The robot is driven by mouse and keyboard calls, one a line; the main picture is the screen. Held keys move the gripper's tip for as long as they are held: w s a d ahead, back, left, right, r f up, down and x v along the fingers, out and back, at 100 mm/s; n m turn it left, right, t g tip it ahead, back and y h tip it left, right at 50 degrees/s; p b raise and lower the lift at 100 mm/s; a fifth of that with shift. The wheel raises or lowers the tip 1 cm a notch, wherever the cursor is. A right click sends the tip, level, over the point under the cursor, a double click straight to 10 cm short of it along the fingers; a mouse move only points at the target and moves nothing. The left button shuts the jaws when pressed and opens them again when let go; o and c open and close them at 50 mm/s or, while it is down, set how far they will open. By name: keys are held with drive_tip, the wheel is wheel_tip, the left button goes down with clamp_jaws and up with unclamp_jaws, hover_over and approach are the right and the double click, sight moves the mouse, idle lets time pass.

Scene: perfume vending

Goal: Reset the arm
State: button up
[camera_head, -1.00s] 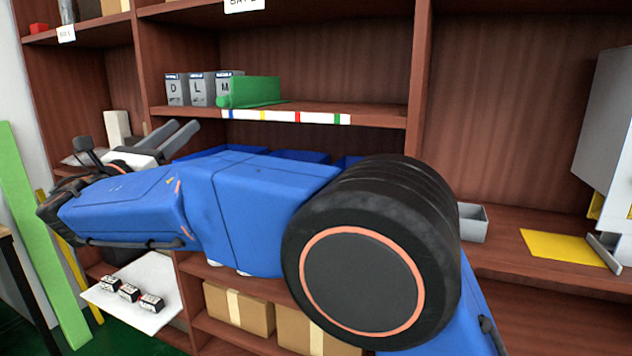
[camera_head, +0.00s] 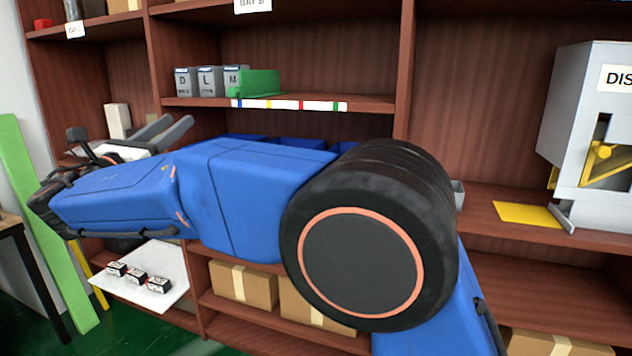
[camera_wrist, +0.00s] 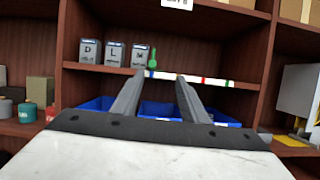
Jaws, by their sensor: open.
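My blue arm stretches across the head view, in front of the shelving. My gripper (camera_head: 165,132) is at its far left end, with two grey fingers pointing up and to the right. In the wrist view my gripper (camera_wrist: 160,92) shows its two fingers apart with nothing between them. Beyond the fingers are blue bins (camera_wrist: 95,104) and a shelf edge with coloured marks (camera_wrist: 215,82).
Grey boxes marked D, L and M (camera_head: 210,82) stand on the shelf beside a green object (camera_head: 260,84). A white board (camera_head: 165,262) holds small boxes. A dispenser (camera_head: 565,110) and yellow mat (camera_head: 528,214) are at right. Cardboard boxes (camera_head: 243,283) sit low.

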drive_tip(key=w+d+f+m+g, duration=0.2)
drive_tip(key=d+f+m+g, duration=0.1)
drive_tip(key=d, duration=0.9)
drive_tip(key=w+d+f+m+g+h, duration=0.1)
drive_tip(key=w+d+f+m+g, duration=0.15)
drive_tip(key=d, duration=0.95)
drive_tip(key=w+d+f+m+g, duration=0.1)
drive_tip(key=d+f+m+g, duration=0.2)
drive_tip(key=d, duration=0.9)
drive_tip(key=s+d+f+m+g, duration=0.2)
drive_tip(key=d+f, duration=0.1)
drive_tip(key=d, duration=0.3)
drive_tip(key=s+d+f+m+g, duration=0.2)
drive_tip(key=s+d, duration=0.1)
drive_tip(key=d, duration=0.3)
drive_tip(key=s+d+f+m+g+y, duration=0.4)
drive_tip(key=s+d+f+m, duration=0.65)
drive_tip(key=s, duration=0.45)
drive_tip(key=s+d+f+m+y, duration=0.1)
drive_tip(key=s+f+m+y, duration=0.3)
drive_tip(key=s+f+m, duration=0.4)
drive_tip(key=shift+s+d+f+m+t+y, duration=0.35)
drive_tip(key=shift+s+f, duration=1.6)
drive_tip(key=shift+s, duration=1.5)
